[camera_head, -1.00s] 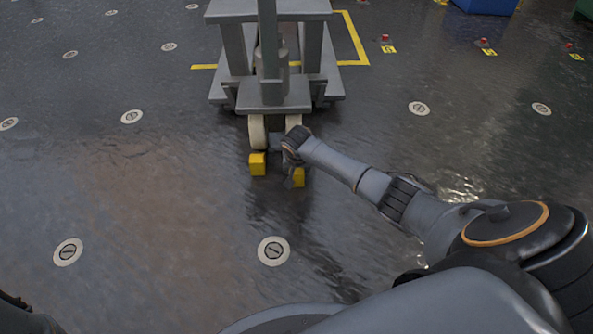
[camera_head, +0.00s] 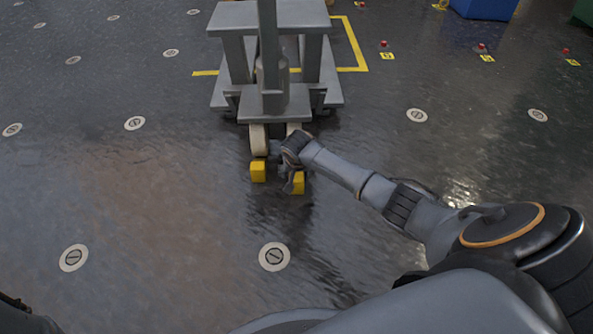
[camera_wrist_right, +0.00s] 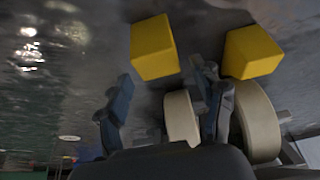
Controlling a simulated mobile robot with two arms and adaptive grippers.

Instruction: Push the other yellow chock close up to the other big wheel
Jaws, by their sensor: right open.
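Two yellow chocks lie on the floor before the two pale wheels of the grey stand. The left chock (camera_head: 258,171) is close to the left wheel (camera_head: 259,139); it is the right-hand chock (camera_wrist_right: 251,52) in the wrist view. The other chock (camera_head: 299,183) lies before the right wheel (camera_head: 294,128), which my right gripper (camera_head: 289,184) partly hides. In the wrist view this chock (camera_wrist_right: 154,47) shows beyond my open fingers, with a small gap to its wheel (camera_wrist_right: 182,117). The gripper is empty; contact with the chock cannot be told. My left gripper is out of view.
The grey stand (camera_head: 274,104) rises above the wheels, with yellow floor lines (camera_head: 352,45) behind it. Flat round floor discs (camera_head: 274,257) are scattered around. A blue box (camera_head: 484,6) stands far back right. The floor in front is clear.

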